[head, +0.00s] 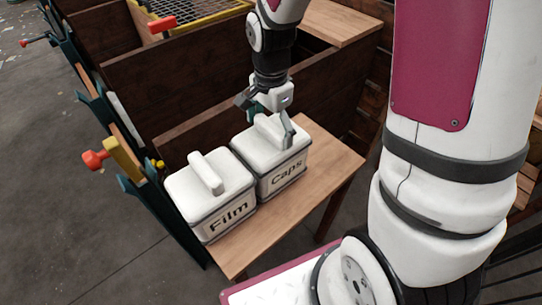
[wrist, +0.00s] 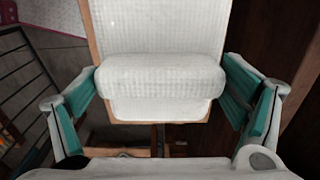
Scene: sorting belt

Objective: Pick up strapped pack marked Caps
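The strapped pack marked Caps (head: 283,168) is a white box with a raised bar-like handle on top. It stands upright on a wooden board, beside a like pack marked Film (head: 212,205). My gripper (head: 267,122) is just above the Caps pack, with its fingers spread around the handle. In the wrist view the white handle (wrist: 160,77) lies between the two teal-padded fingers, close to both. The fingers look open; whether they touch the handle's ends I cannot tell.
The wooden board (head: 325,165) has bare room right of the Caps pack. A dark wooden wall (head: 190,135) runs close behind both packs. A red knob (head: 95,160) sticks out at the left. A yellow-edged mesh crate (head: 205,12) is at the back.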

